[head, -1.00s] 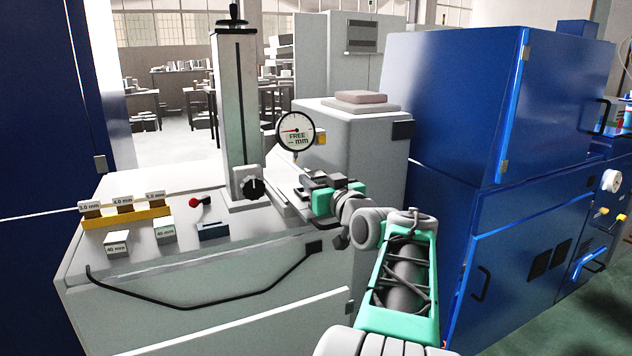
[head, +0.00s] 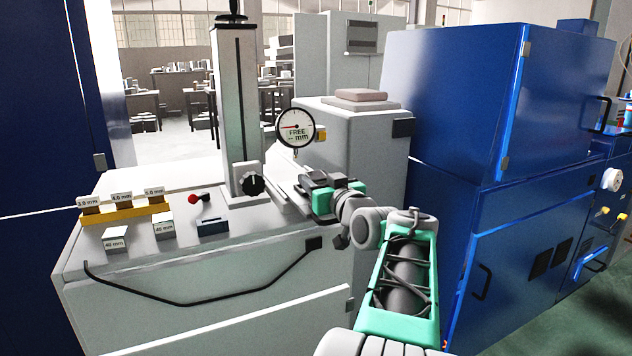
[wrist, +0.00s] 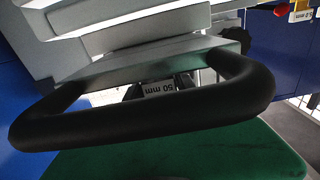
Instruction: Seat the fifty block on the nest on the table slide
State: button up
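My gripper (head: 308,190) reaches from the right over the grey table, low at its right side, just below and right of the dial gauge (head: 296,128). The fifty block (wrist: 162,88), a grey face lettered "50 mm", shows in the wrist view between my dark fingers, which appear shut on it. In the head view I cannot make the block out at the fingertips. The table slide (head: 288,185) is a pale strip beside the column's foot, partly covered by my gripper. I cannot make out the nest, or whether the block touches it. The gauge face reads "FREE".
The grey column (head: 236,110) with a black knob (head: 251,185) stands left of my gripper. A yellow rack (head: 128,214) with labelled blocks, two loose blocks (head: 115,240), (head: 163,228) and a red-knobbed lever (head: 194,198) occupy the table's left. A grey cabinet (head: 365,150) stands behind my gripper.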

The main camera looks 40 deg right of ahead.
jog(key=o, duration=0.4)
jog(key=shift+f, duration=0.1)
